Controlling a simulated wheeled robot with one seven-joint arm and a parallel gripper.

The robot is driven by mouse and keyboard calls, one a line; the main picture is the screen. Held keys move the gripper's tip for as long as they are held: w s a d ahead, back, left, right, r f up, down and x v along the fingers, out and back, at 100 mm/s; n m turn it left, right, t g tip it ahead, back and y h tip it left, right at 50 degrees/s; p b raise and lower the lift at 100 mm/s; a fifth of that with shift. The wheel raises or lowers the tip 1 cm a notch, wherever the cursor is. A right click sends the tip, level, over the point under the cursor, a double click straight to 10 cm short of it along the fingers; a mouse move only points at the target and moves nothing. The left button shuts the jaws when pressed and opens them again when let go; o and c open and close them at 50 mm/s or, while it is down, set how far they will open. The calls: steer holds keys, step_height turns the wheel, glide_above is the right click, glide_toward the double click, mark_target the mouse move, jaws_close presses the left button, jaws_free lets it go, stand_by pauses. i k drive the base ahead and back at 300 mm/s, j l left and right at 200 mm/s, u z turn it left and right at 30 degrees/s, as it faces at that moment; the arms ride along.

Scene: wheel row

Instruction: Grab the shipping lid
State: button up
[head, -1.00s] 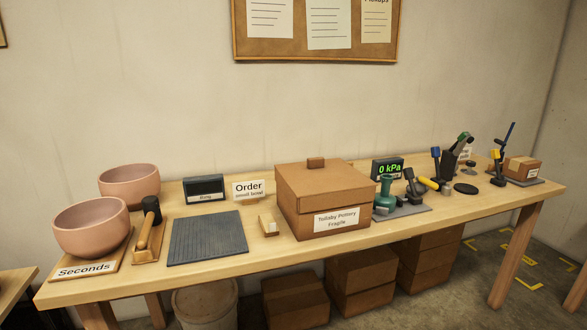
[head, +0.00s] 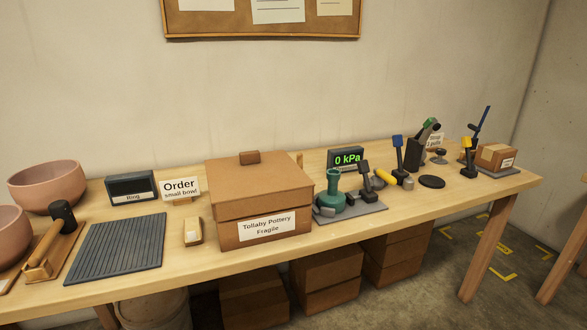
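The shipping lid (head: 258,184) is a brown cardboard lid with a small brown block handle (head: 249,157) on top. It sits on the shipping box (head: 228,237) on the wooden table. The box's front carries a white label reading "Tollaby Pottery Fragile" (head: 267,229). Nothing touches the lid. My gripper is not in view.
Left of the box are a small wooden block (head: 193,232), an "Order small bowl" sign (head: 181,190), a dark ribbed mat (head: 117,247), a mallet (head: 52,236) and pink bowls (head: 47,185). Right are a green pump-like device (head: 332,196) and a "0 kPa" display (head: 346,159). Boxes stand underneath.

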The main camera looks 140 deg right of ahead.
mark_target(252, 174)
steer(key=k+z, duration=0.85)
steer(key=k+l+z, duration=0.45)
steer(key=k+j+z, duration=0.15)
steer(key=z, duration=0.35)
steer(key=k+z, duration=0.65)
steer(key=z, duration=0.35)
steer(key=k+l+z, duration=0.15)
steer(key=z, duration=0.35)
steer(key=k+l, duration=0.05)
steer(key=k, duration=0.05)
